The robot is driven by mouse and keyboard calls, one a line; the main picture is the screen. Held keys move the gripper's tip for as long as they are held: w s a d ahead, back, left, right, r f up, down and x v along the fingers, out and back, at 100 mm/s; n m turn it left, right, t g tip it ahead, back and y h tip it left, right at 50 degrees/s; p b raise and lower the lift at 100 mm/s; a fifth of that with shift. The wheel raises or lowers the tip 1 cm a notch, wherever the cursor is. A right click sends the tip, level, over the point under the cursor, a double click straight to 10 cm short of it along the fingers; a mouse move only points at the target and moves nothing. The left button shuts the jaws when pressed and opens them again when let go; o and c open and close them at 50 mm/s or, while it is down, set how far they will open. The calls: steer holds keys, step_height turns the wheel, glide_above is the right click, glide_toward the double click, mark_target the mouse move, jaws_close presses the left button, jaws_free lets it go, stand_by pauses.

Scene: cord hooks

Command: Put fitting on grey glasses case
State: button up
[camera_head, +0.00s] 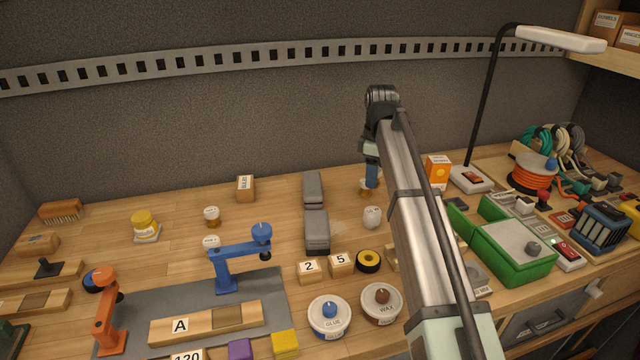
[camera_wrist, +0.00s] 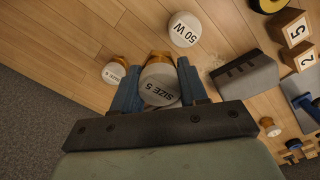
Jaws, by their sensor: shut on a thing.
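My gripper (camera_wrist: 159,82) is shut on a fitting (camera_wrist: 160,88), which has a round white top marked SIZE 5 and an amber side. In the head view my gripper (camera_head: 371,176) points down near the back of the bench, and the fitting (camera_head: 366,190) shows partly below it. I cannot tell whether it touches the bench. The grey glasses case (camera_head: 316,230) lies left of my gripper in the head view, with a second long grey part (camera_head: 313,188) behind it. In the wrist view the case (camera_wrist: 247,78) is to the right, apart from the fitting.
A white 50 W piece (camera_head: 372,217) stands close in front of my gripper. Another white-topped amber piece (camera_wrist: 114,73) is on the other side from the case. Number blocks (camera_head: 310,270) and a black-yellow roll (camera_head: 368,261) lie in front. Bench left of the case is fairly clear.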

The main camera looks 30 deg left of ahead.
steer(key=n, duration=0.2)
glide_toward(312, 183)
steer(key=s+d+r, duration=0.3)
steer(key=w+a+r+m, duration=0.1)
steer(key=w+a+m, duration=0.1)
steer(key=w+a, duration=0.1)
steer(key=shift+m, duration=0.8)
steer(key=shift+f, duration=4.95)
steer(key=shift+f, duration=0.2)
steer(key=o, duration=1.1)
step_height(312, 183, up, 12)
steer(key=shift+r, duration=0.2)
